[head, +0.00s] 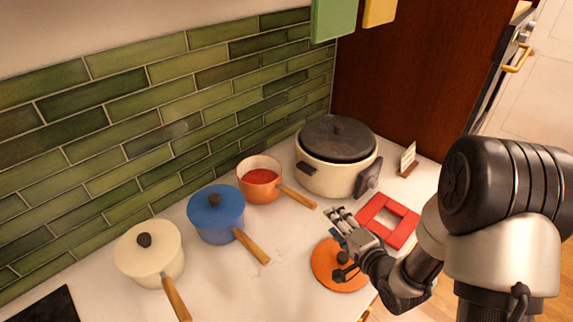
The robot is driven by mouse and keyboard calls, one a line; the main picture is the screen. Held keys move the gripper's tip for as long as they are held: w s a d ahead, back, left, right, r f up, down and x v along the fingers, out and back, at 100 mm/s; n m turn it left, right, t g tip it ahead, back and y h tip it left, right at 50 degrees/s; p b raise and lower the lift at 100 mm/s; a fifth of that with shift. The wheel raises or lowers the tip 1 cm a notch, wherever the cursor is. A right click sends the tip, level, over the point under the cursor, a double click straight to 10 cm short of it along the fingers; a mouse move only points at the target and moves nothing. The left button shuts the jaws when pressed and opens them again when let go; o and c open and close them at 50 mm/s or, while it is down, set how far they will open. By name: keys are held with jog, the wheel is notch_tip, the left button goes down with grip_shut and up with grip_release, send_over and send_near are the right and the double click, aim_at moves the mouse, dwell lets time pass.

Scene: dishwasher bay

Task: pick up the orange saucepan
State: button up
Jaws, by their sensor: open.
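The orange saucepan (262,182) stands upright on the white counter near the green tile wall. It has no lid on, and its inside looks red. Its wooden handle (298,197) points to the right and toward the front. An orange lid (327,272) with a dark knob lies flat on the counter near the front edge. My gripper (337,216) is open and empty, to the right of and in front of the saucepan, near the handle's end and apart from the pan. Part of the orange lid is hidden behind my gripper.
A blue lidded saucepan (215,216) and a cream lidded saucepan (150,259) stand left of the orange one. A large cream cooker (336,174) with a dark lid stands close on its right. A red square trivet (375,229) and a small card stand (407,159) lie farther right.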

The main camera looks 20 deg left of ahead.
jog(key=s+a+f+m+y, duration=0.1)
jog(key=s+a+m+y, duration=0.1)
jog(key=s+a+y, duration=0.1)
send_near(294, 198)
jog(key=shift+m, duration=0.3)
jog(key=x, duration=0.5)
jog(key=shift+s+a+r+b, duration=0.1)
jog(key=shift+a+r+b, duration=0.05)
jog(key=shift+a+b, duration=0.3)
jog(key=x, duration=0.3)
jog(key=b+x, duration=0.1)
jog(key=x, duration=0.1)
jog(key=shift+w+d+f, duration=0.15)
jog(key=shift+w+f, duration=0.2)
grip_shut()
jog(key=shift+w+r, duration=0.1)
jog(key=shift+r, duration=0.1)
